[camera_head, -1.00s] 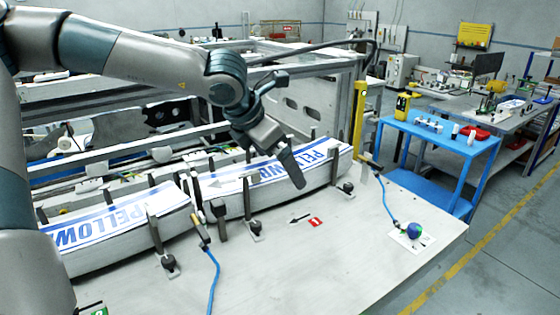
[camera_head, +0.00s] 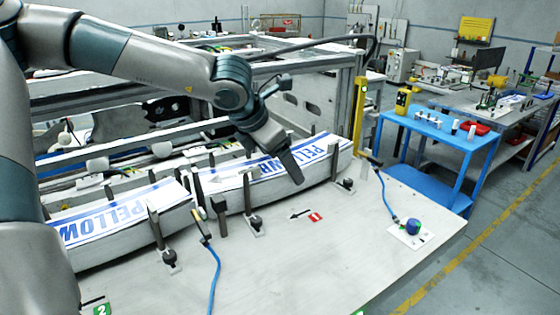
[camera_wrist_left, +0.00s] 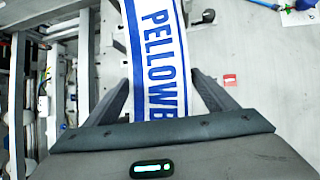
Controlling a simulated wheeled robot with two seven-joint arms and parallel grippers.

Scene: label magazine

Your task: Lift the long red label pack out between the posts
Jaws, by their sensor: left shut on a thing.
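No red pack shows; the packs are white with blue lettering. The right long label pack (camera_head: 325,158), a curved stack, lies between dark posts on the bench. My left gripper (camera_head: 281,158) is over its middle. One finger shows on the near side; the far finger is hidden in the head view. In the left wrist view the fingers (camera_wrist_left: 161,92) stand on either side of the pack (camera_wrist_left: 157,50), shut on it. Whether it is clear of its supports cannot be told. A second pack (camera_head: 122,215) lies to the left between its own posts. My right gripper is out of view.
Dark upright posts (camera_head: 221,213) with clamps line the packs' near edge. A metal frame (camera_head: 347,110) stands behind. Blue cables (camera_head: 216,270) lie on the bench, whose front (camera_head: 320,260) is mostly clear. A blue cart (camera_head: 440,139) stands to the right.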

